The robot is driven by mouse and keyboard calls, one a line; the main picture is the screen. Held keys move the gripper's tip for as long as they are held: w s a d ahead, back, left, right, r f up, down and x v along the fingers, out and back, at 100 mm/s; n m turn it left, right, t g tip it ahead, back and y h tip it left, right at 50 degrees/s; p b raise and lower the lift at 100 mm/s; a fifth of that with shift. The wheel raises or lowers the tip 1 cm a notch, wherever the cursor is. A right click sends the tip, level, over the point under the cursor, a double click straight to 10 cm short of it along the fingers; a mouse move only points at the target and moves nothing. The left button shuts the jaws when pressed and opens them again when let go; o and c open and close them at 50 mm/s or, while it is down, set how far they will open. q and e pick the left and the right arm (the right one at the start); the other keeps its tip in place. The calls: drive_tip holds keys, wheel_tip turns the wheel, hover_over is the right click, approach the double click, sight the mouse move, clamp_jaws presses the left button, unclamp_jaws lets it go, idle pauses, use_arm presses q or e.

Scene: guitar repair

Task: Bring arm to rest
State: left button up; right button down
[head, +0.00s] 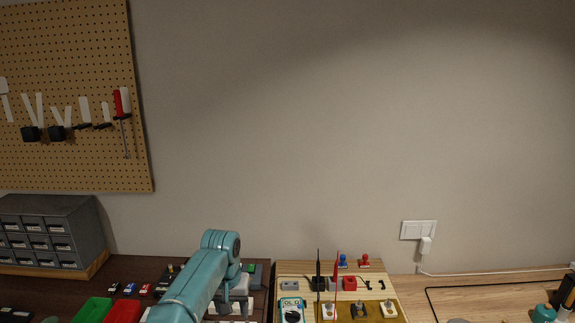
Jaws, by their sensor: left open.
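My left arm (200,280), teal, rises from the bottom edge left of centre and bends at its top joint. My left gripper (236,302) hangs below that bend, grey, over the right end of the dark bench part. It is open; its fingertips are small and partly hidden by my arm, and I see nothing held in it. My right gripper is out of view.
Green (92,309) and red (123,311) bins lie left of my arm. A wooden board (296,268) with a multimeter (292,309), probes and small parts stands right of it. A drawer cabinet (50,233) is at left.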

use_arm(q)
drive_tip(key=s+d+f+h+b, duration=0.15)
drive_tip(key=s+f, duration=0.45)
drive_tip(key=f, duration=0.6)
drive_tip(key=s+d+f+h+b, duration=0.15)
drive_tip(key=s+f, duration=0.45)
drive_tip(key=f, duration=0.7)
drive_tip(key=s+f+n, duration=0.1)
drive_tip(key=s+f, duration=0.1)
drive_tip(key=s, duration=1)
drive_tip(key=s+a+f+n+b, duration=0.1)
drive_tip(key=s+f, duration=0.1)
drive_tip(key=s, duration=1)
drive_tip(key=shift+s+a+g+h, duration=0.15)
drive_tip(key=shift+s+g+h, duration=0.2)
drive_tip(key=shift+g+h, duration=0.05)
drive_tip(key=shift+s, duration=0.1)
